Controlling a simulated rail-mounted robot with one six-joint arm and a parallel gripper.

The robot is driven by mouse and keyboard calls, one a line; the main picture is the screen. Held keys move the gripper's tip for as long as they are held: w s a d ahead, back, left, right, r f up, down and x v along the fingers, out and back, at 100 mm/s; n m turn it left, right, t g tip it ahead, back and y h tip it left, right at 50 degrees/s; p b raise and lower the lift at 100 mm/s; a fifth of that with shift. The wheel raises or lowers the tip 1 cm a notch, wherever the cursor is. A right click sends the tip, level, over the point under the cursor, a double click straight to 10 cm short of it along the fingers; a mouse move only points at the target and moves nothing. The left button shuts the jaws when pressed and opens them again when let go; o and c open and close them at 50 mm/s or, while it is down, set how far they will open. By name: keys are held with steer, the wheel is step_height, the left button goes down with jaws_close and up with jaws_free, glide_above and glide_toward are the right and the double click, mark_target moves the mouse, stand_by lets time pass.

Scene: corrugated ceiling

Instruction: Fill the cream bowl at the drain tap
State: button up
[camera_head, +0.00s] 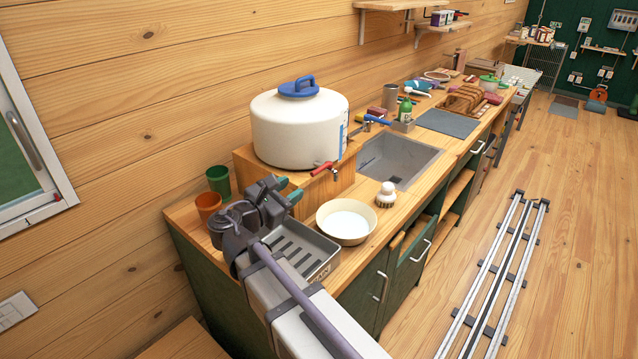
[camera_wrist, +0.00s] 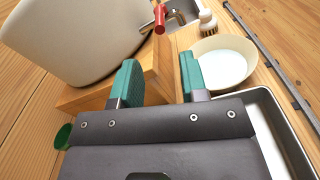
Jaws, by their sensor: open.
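The cream bowl (camera_head: 346,220) stands upright on the wooden counter in front of the sink, and it also shows in the wrist view (camera_wrist: 225,62). Its inside has a smooth, pale white surface; I cannot tell whether that is liquid. The red-handled drain tap (camera_head: 322,168) sits low on a big white tank with a blue lid (camera_head: 300,128), and in the wrist view it shows at the top (camera_wrist: 160,17). The bowl is apart from the tap, to its right and nearer the front. My gripper (camera_head: 290,190) is open and empty, left of the bowl, beside the tank's wooden stand.
A metal tray (camera_head: 318,262) lies under my arm. Green (camera_head: 218,180) and orange (camera_head: 208,206) cups stand at the left. A white-topped brush (camera_head: 387,193) stands right behind the bowl. The sink (camera_head: 398,162) is empty. A floor rail (camera_head: 495,275) runs at the right.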

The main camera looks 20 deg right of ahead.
mark_target(326, 166)
steer(key=shift+n, duration=0.5)
steer(key=x, duration=1.1)
steer(key=shift+r, duration=0.15)
jaws_close()
steer(key=shift+a, duration=0.1)
